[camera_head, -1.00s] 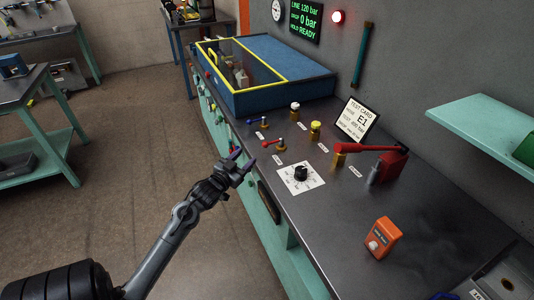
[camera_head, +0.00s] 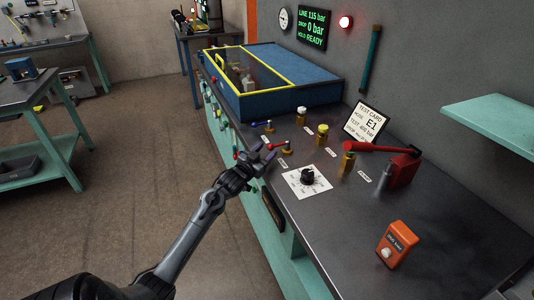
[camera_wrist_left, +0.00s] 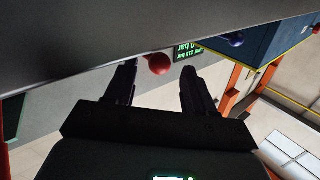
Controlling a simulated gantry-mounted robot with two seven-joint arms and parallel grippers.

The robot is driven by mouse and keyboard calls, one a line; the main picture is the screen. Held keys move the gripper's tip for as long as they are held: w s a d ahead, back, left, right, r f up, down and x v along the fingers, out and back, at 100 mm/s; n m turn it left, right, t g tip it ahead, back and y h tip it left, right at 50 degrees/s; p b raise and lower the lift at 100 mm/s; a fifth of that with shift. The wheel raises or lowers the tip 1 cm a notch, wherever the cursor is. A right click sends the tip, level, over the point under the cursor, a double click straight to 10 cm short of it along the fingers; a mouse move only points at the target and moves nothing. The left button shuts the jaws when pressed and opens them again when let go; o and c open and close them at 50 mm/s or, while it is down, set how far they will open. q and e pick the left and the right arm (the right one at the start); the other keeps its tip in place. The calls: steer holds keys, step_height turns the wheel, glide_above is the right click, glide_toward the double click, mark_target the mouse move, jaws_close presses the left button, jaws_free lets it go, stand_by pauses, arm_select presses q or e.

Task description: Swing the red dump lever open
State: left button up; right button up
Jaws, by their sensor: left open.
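The small red lever (camera_head: 279,146) sits on a brass valve on the bench top, its knob end pointing left toward the bench's front edge. My left gripper (camera_head: 263,152) is open and empty, its fingertips at the front edge close to the knob. In the left wrist view the red knob (camera_wrist_left: 159,64) shows near the gap between the open fingers (camera_wrist_left: 159,72), closer to the left finger. Contact cannot be told. The rest of the lever is hidden there by the dark bench edge. My right gripper is not in view.
A blue-knobbed lever (camera_head: 264,126) stands just behind. A black dial (camera_head: 308,176) is to the right, and a larger red handle (camera_head: 382,149) and orange box (camera_head: 396,243) are farther right. A blue case with a yellow frame (camera_head: 300,84) fills the far end.

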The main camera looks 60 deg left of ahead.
arm_select(q)
steer(key=shift+w+a, duration=0.3)
steer(key=shift+w, duration=0.35)
jaws_close()
